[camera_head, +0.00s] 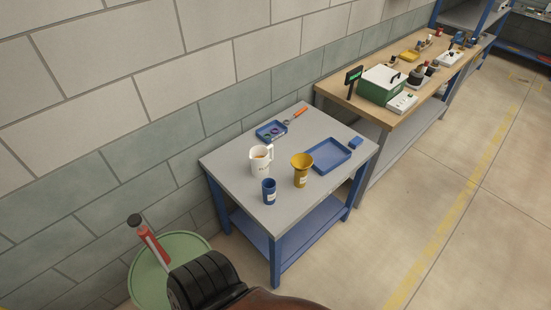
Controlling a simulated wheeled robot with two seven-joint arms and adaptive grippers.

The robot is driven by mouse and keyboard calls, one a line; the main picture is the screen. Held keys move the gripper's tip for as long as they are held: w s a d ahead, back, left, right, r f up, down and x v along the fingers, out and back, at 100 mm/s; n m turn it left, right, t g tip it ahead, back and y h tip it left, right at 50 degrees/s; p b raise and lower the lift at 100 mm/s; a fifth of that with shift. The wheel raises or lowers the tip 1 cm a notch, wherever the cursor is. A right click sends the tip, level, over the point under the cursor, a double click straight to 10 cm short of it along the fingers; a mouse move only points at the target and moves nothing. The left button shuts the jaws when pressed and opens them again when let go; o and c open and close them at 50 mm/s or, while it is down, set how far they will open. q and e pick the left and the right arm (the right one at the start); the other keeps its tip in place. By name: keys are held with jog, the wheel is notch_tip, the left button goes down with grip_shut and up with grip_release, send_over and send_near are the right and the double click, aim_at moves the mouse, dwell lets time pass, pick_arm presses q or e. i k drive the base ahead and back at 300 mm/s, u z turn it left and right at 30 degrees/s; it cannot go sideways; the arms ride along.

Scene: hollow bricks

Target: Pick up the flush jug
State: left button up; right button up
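The flush jug, a white jug (260,167) with a handle and lettering on its side, stands upright on the grey top of a small blue-legged table (230,171). Something orange-brown shows at its mouth. Beside it on the right stands a yellow funnel-topped vessel (302,168) with a label. A blue cup (269,192) with a label stands in front of the jug. Neither of my grippers shows in the head view.
Behind the jug lie a small blue tray (264,133) with small parts and an orange-handled tool (300,112). An empty-looking blue tray (332,150) is at right. A wooden bench (345,104) stands beyond. A round green top (142,284) is at lower left.

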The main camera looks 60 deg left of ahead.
aim_at(259, 156)
jog(key=i, duration=1.85)
jog(key=u, duration=0.6)
jog(key=i, duration=1.15)
jog(key=u, duration=1.7)
jog(key=i, duration=0.75)
jog(key=u, duration=0.75)
